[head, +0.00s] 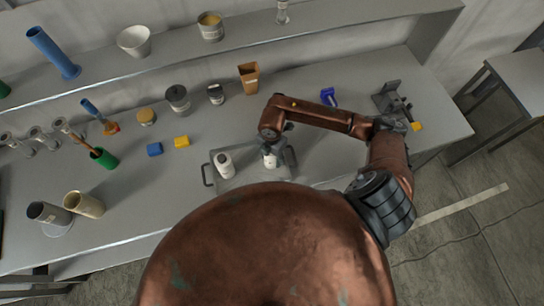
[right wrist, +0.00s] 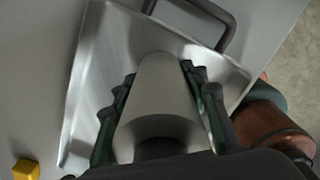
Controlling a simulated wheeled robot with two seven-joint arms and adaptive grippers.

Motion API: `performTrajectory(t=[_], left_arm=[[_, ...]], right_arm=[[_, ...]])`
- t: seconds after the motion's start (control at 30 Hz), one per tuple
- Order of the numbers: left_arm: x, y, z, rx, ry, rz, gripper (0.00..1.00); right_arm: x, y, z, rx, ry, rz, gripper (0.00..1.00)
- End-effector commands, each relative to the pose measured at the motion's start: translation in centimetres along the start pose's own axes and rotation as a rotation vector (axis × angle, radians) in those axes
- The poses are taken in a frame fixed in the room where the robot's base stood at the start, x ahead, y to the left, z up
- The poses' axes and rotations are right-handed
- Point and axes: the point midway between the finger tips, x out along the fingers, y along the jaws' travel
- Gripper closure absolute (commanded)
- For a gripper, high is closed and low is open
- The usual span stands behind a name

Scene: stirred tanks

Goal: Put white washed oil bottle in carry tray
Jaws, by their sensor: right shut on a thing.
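My right gripper (head: 278,158) is shut on a white bottle (head: 270,160) at the right part of the metal carry tray (head: 238,186). In the right wrist view the pale bottle (right wrist: 158,95) lies between the green-edged fingers (right wrist: 160,105), with the tray (right wrist: 95,65) behind it. I cannot tell whether its base touches the tray floor. A second white bottle (head: 224,164) with a dark top stands at the tray's left part. My arm and body hide part of the tray. My left gripper is not in view.
A dark clamp-like device (head: 390,100) is at the right. The bench between tray and brown cup is mostly clear.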

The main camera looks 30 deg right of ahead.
Motion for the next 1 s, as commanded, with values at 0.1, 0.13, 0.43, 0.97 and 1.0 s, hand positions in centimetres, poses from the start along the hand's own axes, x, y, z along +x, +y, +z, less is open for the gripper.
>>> performTrajectory(t=[0.1,0.13,0.43,0.97,1.0], left_arm=[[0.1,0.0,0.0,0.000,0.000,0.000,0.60],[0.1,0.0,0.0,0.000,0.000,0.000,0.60],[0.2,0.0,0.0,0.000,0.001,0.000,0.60],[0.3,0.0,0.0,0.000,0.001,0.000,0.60],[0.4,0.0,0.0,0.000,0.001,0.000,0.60]], right_arm=[[-0.1,0.1,0.0,0.000,0.000,0.001,0.95],[0.0,0.1,0.0,0.000,0.000,0.001,0.95],[0.2,0.0,0.0,0.000,0.000,0.000,0.46],[-1.6,0.2,0.0,-0.002,-0.001,0.004,0.42],[-2.2,0.2,0.0,-0.002,-0.002,0.006,0.42]])
